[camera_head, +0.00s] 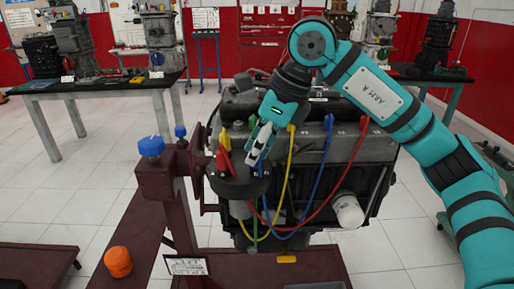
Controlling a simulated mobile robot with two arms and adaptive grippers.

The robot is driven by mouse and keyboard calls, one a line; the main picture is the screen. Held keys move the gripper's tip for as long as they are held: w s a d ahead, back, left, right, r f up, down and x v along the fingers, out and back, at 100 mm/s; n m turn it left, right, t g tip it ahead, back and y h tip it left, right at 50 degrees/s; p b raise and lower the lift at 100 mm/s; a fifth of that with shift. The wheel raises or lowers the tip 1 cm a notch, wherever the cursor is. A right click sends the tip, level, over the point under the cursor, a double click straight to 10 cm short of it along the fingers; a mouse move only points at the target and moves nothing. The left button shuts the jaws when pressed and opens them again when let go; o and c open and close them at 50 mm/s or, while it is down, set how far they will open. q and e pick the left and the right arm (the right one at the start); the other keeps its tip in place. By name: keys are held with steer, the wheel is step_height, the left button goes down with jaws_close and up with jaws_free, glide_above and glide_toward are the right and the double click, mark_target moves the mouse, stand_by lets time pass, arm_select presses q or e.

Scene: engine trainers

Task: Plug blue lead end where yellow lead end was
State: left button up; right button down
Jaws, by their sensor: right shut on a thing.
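The blue lead (318,182) runs from a blue boot on the engine (328,120), loops down, and comes up towards the dark round distributor cap (240,185). My right gripper (253,157) points down over the cap and is shut on a lead end that seems to be the blue one; the fingers mostly hide it. I cannot tell whether this end touches a socket. The yellow lead (290,170) hangs from a yellow boot on the engine and curves down below the cap. A yellow end (224,137) shows just left of the gripper, above a red end (223,160). My left gripper is not in view.
The red lead (345,175) and green lead (254,220) hang close by. A maroon stand with a blue knob (150,146) rises left of the cap. A white oil filter (347,211) juts out at right. An orange object (118,262) lies at lower left.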

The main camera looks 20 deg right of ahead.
steer(key=c, duration=1.1)
jaws_free()
steer(key=shift+o, duration=0.2)
